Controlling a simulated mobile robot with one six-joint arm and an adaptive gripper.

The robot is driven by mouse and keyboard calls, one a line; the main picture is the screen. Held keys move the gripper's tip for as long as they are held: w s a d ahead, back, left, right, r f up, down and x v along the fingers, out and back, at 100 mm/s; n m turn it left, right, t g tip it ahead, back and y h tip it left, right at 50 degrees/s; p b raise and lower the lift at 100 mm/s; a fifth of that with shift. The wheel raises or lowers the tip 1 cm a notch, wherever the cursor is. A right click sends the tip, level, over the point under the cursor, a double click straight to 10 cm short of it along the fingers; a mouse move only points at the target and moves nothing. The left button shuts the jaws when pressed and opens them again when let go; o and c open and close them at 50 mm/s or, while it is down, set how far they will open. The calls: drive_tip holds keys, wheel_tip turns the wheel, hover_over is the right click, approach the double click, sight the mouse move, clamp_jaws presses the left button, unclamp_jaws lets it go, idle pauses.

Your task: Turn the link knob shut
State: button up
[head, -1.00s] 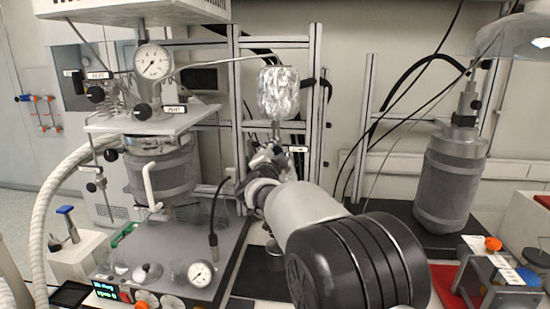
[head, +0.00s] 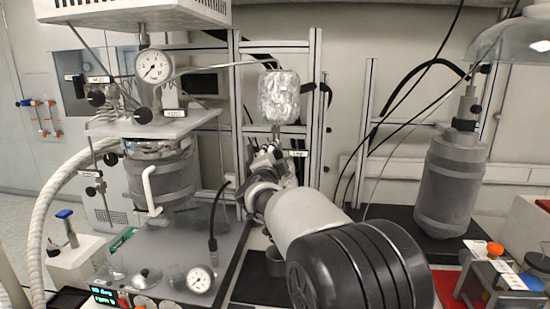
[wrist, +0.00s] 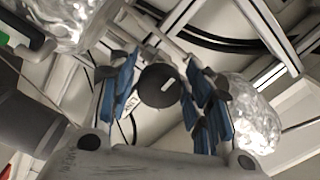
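The link knob (wrist: 158,86) is a dark round knob with a short white mark, seen nearly face-on in the wrist view. My gripper (wrist: 160,72) has its blue-padded fingers spread, one on each side of the knob. I cannot tell whether the pads touch it. In the head view my gripper (head: 267,158) reaches up below the foil-wrapped vessel (head: 278,97), beside a small white label (head: 299,153). There the knob is hidden behind my gripper and arm.
A steel reactor (head: 160,182) with a gauge (head: 153,66) and other black knobs stands at left. A metal frame (head: 315,95) rises behind. Foil-wrapped parts flank my fingers in the wrist view. A grey vessel (head: 450,190) stands at right. Cables hang between.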

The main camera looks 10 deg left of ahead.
drive_tip(key=shift+o, duration=0.7)
drive_tip(key=shift+s, duration=0.2)
drive_tip(key=s, duration=1.1)
drive_tip(key=shift+s+a, duration=0.15)
drive_tip(key=shift+s, duration=0.15)
